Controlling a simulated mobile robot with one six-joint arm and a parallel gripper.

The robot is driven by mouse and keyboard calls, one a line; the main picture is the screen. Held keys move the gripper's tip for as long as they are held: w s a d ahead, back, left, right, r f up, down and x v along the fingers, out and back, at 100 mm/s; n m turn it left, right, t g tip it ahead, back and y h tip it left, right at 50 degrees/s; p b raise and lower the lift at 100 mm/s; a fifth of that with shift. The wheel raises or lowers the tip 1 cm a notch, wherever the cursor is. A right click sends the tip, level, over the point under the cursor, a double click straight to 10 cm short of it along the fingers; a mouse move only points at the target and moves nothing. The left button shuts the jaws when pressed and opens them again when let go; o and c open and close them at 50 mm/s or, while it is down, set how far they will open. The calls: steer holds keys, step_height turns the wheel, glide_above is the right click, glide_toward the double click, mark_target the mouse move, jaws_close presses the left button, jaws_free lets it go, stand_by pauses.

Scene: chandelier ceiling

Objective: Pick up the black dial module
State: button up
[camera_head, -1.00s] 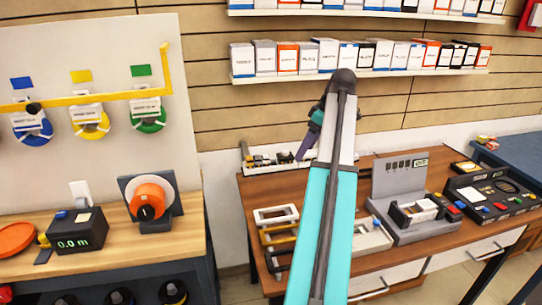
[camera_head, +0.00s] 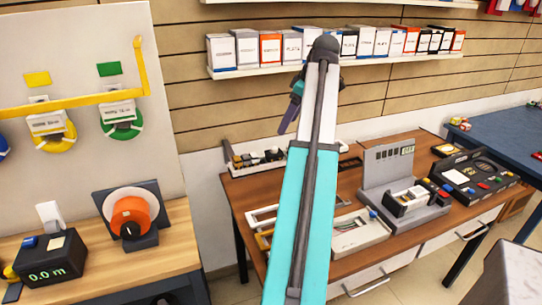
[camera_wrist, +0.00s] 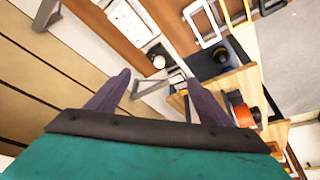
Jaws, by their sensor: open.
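I cannot pick out the black dial module with certainty. A white tray (camera_head: 290,158) at the back left of the brown table (camera_head: 344,183) holds several small black and white parts, too small to tell apart. In the wrist view, a dark part with a pale round top (camera_wrist: 158,61) sits by the end of that tray. My gripper (camera_head: 291,108) is raised above the table, in front of the wooden wall. In the wrist view my gripper (camera_wrist: 155,82) has its two dark fingers spread apart with nothing between them.
A grey stand (camera_head: 388,165) and a black panel (camera_head: 490,188) occupy the table's right half. An orange spool (camera_head: 131,215) and a black meter box (camera_head: 48,262) stand on the left bench. A blue table (camera_head: 505,135) and a grey surface (camera_head: 515,272) are at right.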

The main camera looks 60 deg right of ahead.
stand_by(0.3)
steer(key=p, duration=0.1)
glide_above(275, 147)
steer(key=s, duration=0.3)
steer(key=f, duration=0.6)
steer(key=shift+w+f, duration=0.2)
steer(key=shift+f, duration=0.1)
steer(key=shift+x, duration=0.75)
steer(key=shift+p+x, duration=0.9)
steer(key=shift+x, duration=1.7)
steer(key=shift+w+r, duration=0.1)
steer(key=shift+w, duration=0.05)
steer(key=c, duration=1)
